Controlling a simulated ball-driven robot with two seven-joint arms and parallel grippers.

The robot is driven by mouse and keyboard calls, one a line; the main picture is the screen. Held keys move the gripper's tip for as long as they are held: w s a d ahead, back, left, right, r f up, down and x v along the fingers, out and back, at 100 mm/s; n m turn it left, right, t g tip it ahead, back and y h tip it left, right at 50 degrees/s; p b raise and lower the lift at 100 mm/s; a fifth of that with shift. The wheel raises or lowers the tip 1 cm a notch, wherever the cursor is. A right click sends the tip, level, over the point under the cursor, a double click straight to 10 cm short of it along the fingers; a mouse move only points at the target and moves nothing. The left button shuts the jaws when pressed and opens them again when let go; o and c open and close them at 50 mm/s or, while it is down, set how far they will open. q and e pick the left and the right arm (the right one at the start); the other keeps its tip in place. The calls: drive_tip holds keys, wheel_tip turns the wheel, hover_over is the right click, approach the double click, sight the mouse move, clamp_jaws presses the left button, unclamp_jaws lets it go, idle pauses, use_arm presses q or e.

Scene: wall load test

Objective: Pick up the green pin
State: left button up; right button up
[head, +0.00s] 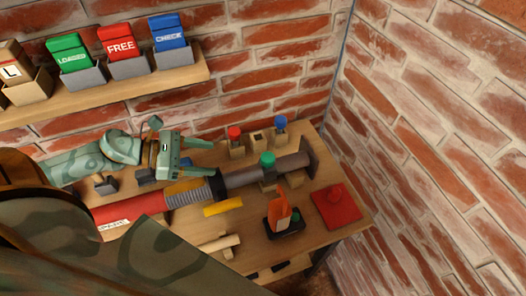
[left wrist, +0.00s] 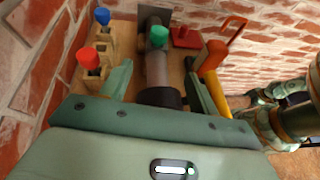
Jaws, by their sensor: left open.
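The green pin (head: 267,159) shows as a green cap upright on the grey tube near its far end. It also shows in the left wrist view (left wrist: 158,37), beyond the fingers and roughly between their lines. My left gripper (head: 207,158) is open, above the bench and to the left of the green pin, with a gap between them. In the left wrist view its two fingers (left wrist: 157,70) stand apart on either side of the tube, with nothing seen held. The pin's lower part is hidden in or behind the tube. My right gripper is not seen.
A red pin (head: 234,133) and blue pin (head: 280,121) stand in wooden holders behind the tube. In front are a black box with an orange lever (head: 280,212) and a red block (head: 336,205). A shelf (head: 130,84) holds labelled cards above. Brick walls close the corner.

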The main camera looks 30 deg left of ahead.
use_arm(q)
approach(262, 158)
drive_tip(key=x, duration=0.2)
drive_tip(key=f+x, duration=0.1)
drive_tip(key=x, duration=0.2)
drive_tip(key=shift+s+a, duration=0.1)
drive_tip(key=shift+s, duration=0.1)
drive_tip(key=x, duration=0.4)
drive_tip(key=shift+w+r+p, duration=0.1)
drive_tip(key=shift+w+p, duration=0.2)
drive_tip(key=shift+w, duration=0.05)
drive_tip(key=shift+w+d, duration=0.2)
drive_tip(key=shift+d, duration=0.2)
drive_tip(key=c, duration=1.1)
